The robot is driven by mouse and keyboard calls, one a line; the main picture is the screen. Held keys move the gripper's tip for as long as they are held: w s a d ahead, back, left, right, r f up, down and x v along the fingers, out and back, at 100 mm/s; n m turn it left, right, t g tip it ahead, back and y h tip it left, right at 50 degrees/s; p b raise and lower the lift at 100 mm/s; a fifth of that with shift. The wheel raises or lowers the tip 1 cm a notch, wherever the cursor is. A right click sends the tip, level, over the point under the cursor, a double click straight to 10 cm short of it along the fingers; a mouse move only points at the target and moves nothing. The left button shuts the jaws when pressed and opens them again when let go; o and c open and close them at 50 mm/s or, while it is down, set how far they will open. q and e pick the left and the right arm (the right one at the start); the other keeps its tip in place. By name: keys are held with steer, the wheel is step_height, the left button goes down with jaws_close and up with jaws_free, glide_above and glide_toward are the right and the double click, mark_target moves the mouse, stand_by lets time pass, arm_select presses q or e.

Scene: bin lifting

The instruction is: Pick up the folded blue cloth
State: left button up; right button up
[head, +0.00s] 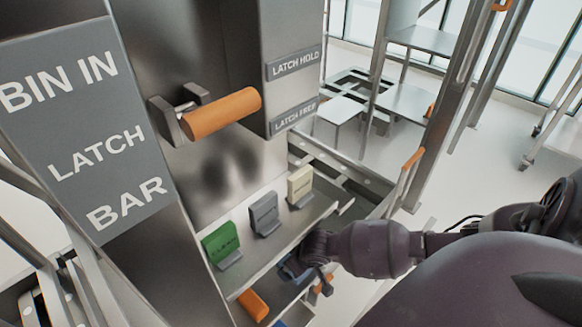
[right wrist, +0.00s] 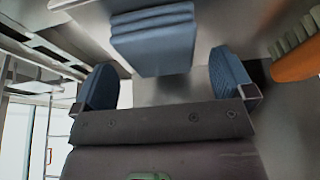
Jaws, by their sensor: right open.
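The folded blue cloth (right wrist: 153,42) shows in the right wrist view at top centre, as a stack of flat blue layers. My right gripper (right wrist: 163,68) is open, with one blue finger pad on each side of the cloth's near end. Gaps show between the pads and the cloth, and the jaws hold nothing. In the head view my right gripper (head: 303,264) is at the lower shelf, below the sign tray, and its fingers are partly hidden. I cannot make out the cloth clearly there. My left gripper is not in view.
A brush with an orange handle (right wrist: 298,66) lies right of the gripper in the wrist view. Green, grey and cream signs stand on the metal tray (head: 273,242) above the gripper. An orange latch handle (head: 222,112) juts from the column. Open floor lies at the right.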

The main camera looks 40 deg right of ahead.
steer(key=shift+x, duration=0.95)
steer(key=shift+r, duration=0.1)
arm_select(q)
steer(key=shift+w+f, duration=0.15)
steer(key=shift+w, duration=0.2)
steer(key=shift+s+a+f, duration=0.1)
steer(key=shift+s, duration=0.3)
arm_select(e)
steer(key=shift+f, duration=0.2)
steer(key=shift+c, duration=0.3)
steer(key=shift+c, duration=1.1)
steer(key=c, duration=0.7)
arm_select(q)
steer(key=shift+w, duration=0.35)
arm_select(e)
steer(key=shift+r, duration=0.15)
